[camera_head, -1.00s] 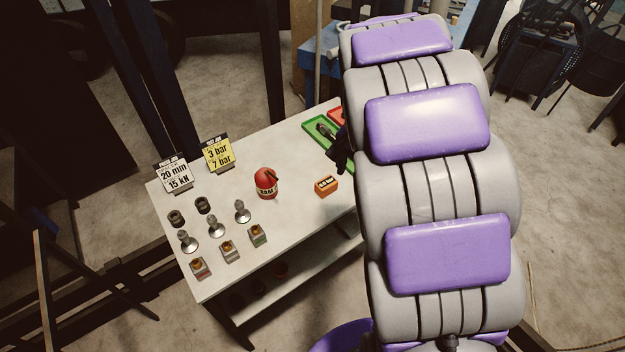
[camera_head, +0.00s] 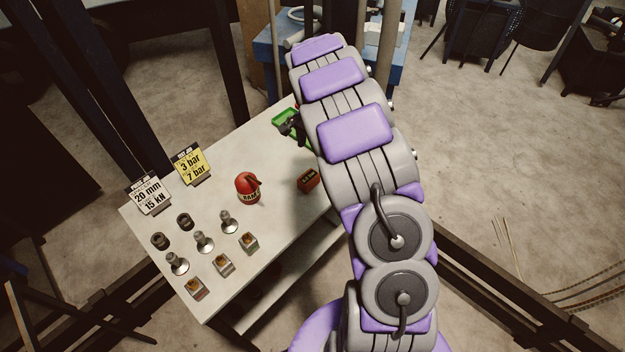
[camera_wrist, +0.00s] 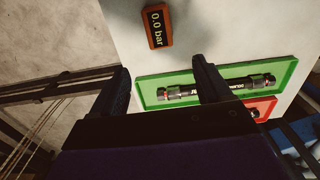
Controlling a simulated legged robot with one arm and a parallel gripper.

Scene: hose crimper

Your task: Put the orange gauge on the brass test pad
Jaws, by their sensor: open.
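The orange gauge (camera_head: 308,180) is a small block on the right part of the white table, left of my arm. It also shows at the top of the wrist view (camera_wrist: 158,26), with its dark face reading "0.0 bar". My gripper (camera_wrist: 163,82) is open, with its two dark fingers apart and nothing between them; the gauge lies beyond the fingertips. In the head view my gripper is mostly hidden behind my arm, near the green tray. I cannot make out the brass test pad for certain in either view.
The green tray (camera_wrist: 150,95) holds a hose and lies by my right finger, with a red tray (camera_wrist: 262,108) beside it. A red ram (camera_head: 247,188) stands mid-table. Several metal fittings, small brass-topped blocks and two sign cards (camera_head: 191,165) occupy the left side.

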